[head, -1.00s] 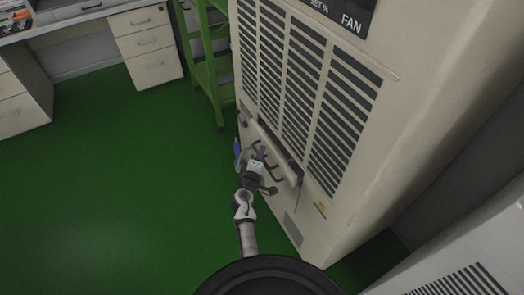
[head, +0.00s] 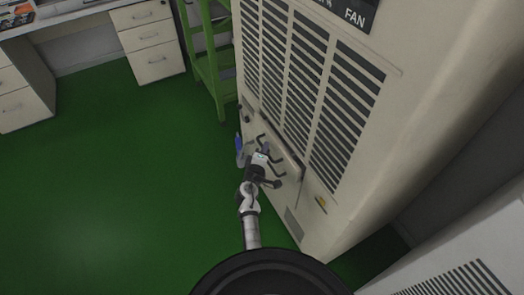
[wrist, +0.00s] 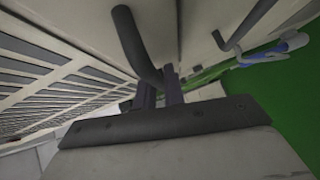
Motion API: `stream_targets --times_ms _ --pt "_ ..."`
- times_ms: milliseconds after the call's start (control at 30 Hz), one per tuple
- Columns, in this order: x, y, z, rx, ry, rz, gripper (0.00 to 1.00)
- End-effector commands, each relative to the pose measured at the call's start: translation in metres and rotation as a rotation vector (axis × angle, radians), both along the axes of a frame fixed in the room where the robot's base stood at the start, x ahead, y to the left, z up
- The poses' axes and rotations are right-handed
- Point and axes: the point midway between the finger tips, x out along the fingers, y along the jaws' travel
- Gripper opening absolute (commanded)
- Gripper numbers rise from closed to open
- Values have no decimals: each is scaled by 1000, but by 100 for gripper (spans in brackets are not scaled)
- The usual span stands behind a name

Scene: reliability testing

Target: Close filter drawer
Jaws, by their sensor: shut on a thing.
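The filter drawer (head: 287,160) is a beige panel low on the front of the large beige machine, below its slatted vents. It carries dark bent handles, one of them (head: 280,171) clear of my gripper on the right. My gripper (head: 264,148) is at the drawer front. In the wrist view, my gripper's dark fingers (wrist: 161,93) are shut on a dark bent handle (wrist: 130,38). A second handle (wrist: 243,27) stands apart to the right. The drawer front sits close to the machine; whether it is fully flush I cannot tell.
The machine (head: 425,80) fills the right side. A green ladder-like frame (head: 213,75) stands behind it at the left. White desk drawers (head: 150,42) are at the back. Green floor (head: 110,170) is clear on the left. A white vented unit (head: 465,262) is at lower right.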

Motion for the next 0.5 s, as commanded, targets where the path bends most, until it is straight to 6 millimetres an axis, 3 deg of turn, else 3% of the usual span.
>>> stream_targets --times_ms 167,400,433,500 --pt "15 -22 1 0 -3 -2 0" --pt "16 -24 2 0 -4 -3 0" --pt "16 -24 2 0 -4 -3 12" --pt "16 -25 2 0 -4 -4 21"
